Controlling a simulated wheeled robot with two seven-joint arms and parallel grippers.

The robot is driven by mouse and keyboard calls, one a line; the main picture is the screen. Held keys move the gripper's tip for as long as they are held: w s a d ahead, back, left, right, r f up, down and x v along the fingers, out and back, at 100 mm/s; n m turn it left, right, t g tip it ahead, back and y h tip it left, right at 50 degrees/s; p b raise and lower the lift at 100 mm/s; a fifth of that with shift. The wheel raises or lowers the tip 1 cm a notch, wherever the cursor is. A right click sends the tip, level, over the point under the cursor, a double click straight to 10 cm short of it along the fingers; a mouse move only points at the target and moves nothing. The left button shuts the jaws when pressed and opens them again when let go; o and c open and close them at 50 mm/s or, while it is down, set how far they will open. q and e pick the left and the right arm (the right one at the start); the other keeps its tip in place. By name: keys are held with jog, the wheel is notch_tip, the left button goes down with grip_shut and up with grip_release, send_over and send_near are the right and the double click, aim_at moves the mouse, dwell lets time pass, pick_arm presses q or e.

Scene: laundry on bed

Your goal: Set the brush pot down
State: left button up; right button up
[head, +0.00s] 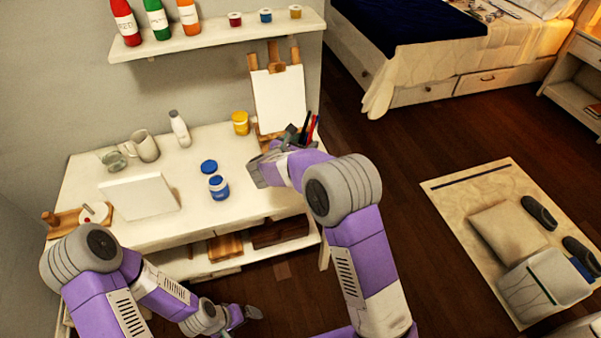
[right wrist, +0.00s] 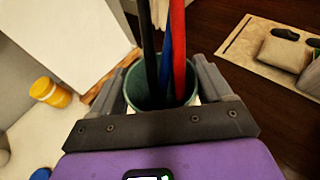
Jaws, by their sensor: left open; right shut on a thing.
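The brush pot (right wrist: 133,88) is a dark green cup with black, blue and red brushes standing in it. It sits between the fingers of my right gripper (right wrist: 168,95), which is shut on it. In the head view the brushes (head: 312,128) show beyond my right gripper (head: 292,138), at the right end of the white desk (head: 240,215); my gripper and arm mostly hide the pot. I cannot tell whether its base touches the desk. My left gripper (head: 243,314) is open and empty, low in front of the desk.
An easel with a blank canvas (head: 279,97) stands right behind the pot. A yellow jar (head: 240,123), blue paint jar (head: 218,187), mug (head: 145,146), white bottle (head: 179,128) and paper pad (head: 139,196) are on the desk. Its middle has clear room.

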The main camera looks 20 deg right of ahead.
notch_tip(320, 180, down, 8)
jog(key=shift+f+b, duration=0.2)
jog(key=shift+b, duration=0.6)
jog(key=shift+r, duration=0.1)
jog(key=shift+f, duration=0.25)
jog(key=o, duration=1.3)
jog(key=shift+r, duration=0.1)
